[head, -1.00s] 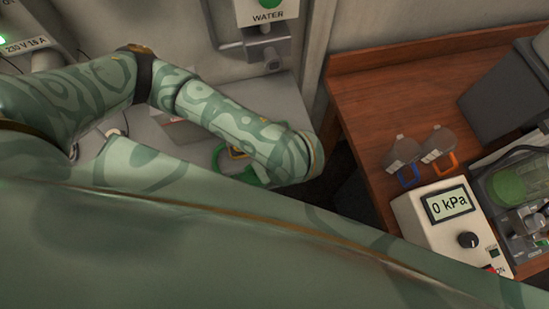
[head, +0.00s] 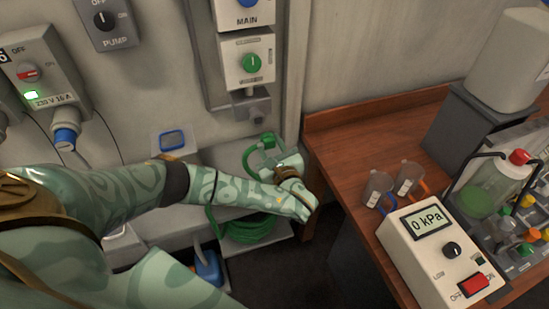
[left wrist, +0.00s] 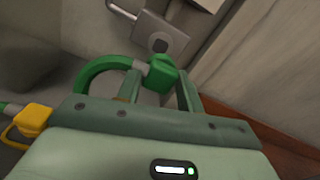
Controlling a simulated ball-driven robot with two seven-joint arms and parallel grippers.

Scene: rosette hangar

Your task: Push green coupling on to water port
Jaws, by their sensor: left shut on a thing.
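The green coupling (head: 268,140) is on the end of a green hose, below the water port (head: 258,117). My left gripper (head: 270,152) is shut on it, and the left wrist view shows the coupling (left wrist: 161,74) between the two fingers. The port (left wrist: 160,45) is a dark round opening on a grey metal block, just beyond the coupling in that view. A gap shows between them. The hose (left wrist: 95,76) bends away to the left from the coupling. My right gripper is not in view.
A green valve knob (head: 252,63) sits above the port. Coiled green hose (head: 245,228) lies below my left forearm. A wooden bench (head: 345,150) on the right holds a pressure box (head: 440,255) and two small jugs. A yellow fitting (left wrist: 35,118) shows left of the gripper.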

